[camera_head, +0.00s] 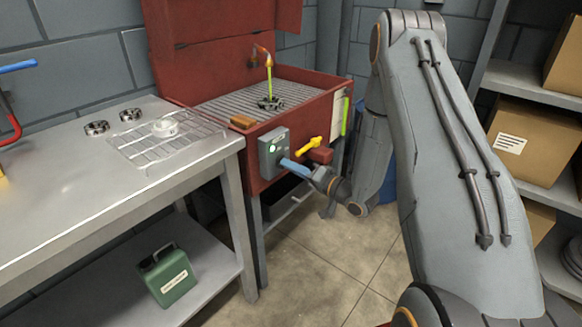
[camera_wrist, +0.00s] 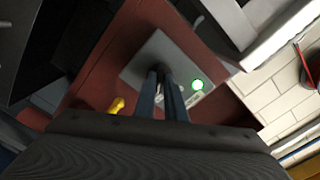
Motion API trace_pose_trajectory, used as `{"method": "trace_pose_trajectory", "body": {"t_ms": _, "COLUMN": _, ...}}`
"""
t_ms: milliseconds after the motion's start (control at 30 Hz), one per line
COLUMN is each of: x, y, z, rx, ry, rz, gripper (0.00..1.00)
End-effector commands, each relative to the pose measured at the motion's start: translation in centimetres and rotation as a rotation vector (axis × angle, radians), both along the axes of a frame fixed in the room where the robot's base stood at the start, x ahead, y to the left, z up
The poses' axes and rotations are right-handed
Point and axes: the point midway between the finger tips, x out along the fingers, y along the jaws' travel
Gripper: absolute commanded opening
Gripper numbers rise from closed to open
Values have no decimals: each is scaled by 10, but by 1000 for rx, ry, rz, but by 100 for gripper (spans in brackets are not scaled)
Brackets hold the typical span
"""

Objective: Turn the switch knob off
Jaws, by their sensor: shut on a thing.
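The grey switch box (camera_head: 267,160) is mounted on the front of the red washing cabinet. Its green light (camera_head: 272,149) is lit. In the wrist view the box (camera_wrist: 150,50) and the glowing light (camera_wrist: 197,85) lie just beyond my fingers. My gripper (camera_head: 286,164) reaches the box's front from the lower right. In the wrist view my gripper (camera_wrist: 163,76) has its two blue fingers close together at the middle of the box, shut on the switch knob. The knob is mostly hidden between the fingertips, so I cannot read its angle.
A yellow valve handle (camera_head: 312,146) stands close to the right of the box; it also shows in the wrist view (camera_wrist: 116,105). The red cabinet (camera_head: 225,130) has a grated top. A steel bench (camera_head: 70,205) stands left, shelves with cardboard boxes (camera_head: 530,140) right.

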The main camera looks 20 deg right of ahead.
Motion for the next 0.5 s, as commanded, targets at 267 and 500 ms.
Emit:
{"method": "trace_pose_trajectory", "body": {"t_ms": 267, "x": 0, "y": 0, "z": 0, "rx": -162, "ry": -117, "rz": -1, "gripper": 0}}
{"method": "trace_pose_trajectory", "body": {"t_ms": 500, "x": 0, "y": 0, "z": 0, "rx": -347, "ry": -251, "rz": -1, "gripper": 0}}
